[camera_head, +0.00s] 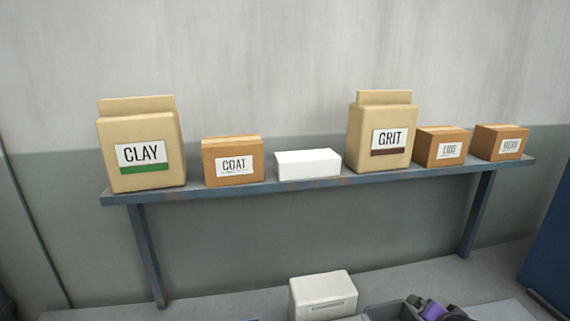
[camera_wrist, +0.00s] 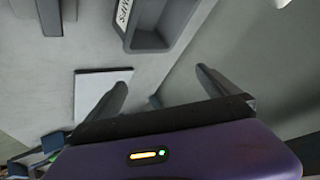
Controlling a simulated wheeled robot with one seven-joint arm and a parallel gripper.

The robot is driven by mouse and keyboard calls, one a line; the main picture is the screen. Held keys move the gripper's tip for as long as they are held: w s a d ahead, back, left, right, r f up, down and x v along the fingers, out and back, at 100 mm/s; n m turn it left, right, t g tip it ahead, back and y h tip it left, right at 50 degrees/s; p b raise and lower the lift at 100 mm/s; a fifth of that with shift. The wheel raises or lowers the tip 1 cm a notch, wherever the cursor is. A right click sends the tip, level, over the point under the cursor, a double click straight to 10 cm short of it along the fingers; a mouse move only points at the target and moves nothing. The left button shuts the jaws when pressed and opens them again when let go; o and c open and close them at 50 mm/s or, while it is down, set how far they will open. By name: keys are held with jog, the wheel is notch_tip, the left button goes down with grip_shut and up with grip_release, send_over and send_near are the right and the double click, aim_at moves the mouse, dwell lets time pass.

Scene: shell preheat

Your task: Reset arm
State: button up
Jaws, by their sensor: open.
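My gripper (camera_wrist: 161,78) shows in the wrist view with its two dark fingers spread wide apart. Nothing is between them. Beyond the fingers are a grey surface and a white square item (camera_wrist: 98,92), which lies behind the left finger and apart from it. My purple wrist housing fills the bottom of that view. In the head view a small purple and dark part shows at the bottom edge, too cropped to tell the jaws.
A blue shelf (camera_head: 310,183) on the wall holds a CLAY bag (camera_head: 135,125), a GRIT bag (camera_head: 375,117), several cartons and a white box (camera_head: 308,164). Below stands a white appliance (camera_head: 322,295) beside a grey bin (camera_head: 388,312). A labelled grey tray (camera_wrist: 150,40) is in the wrist view.

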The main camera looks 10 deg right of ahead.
jog(key=s+a+r+n+t+y+b, duration=0.1)
jog(key=s+a+r+n+t, duration=0.2)
jog(key=s+a, duration=0.65)
jog(key=s+a+r+n+t+y+b, duration=0.1)
jog(key=s+a+r+n+t, duration=0.4)
jog(key=s, duration=0.8)
jog(key=s+a+n+y+b, duration=0.1)
jog(key=s+a+n, duration=0.1)
jog(key=s+a, duration=0.75)
jog(key=s+f+n+g+y, duration=0.1)
jog(key=s+f+g, duration=0.1)
jog(key=s, duration=0.7)
jog(key=shift+s+a, duration=0.15)
jog(key=shift+a, duration=0.15)
jog(key=shift+f, duration=0.1)
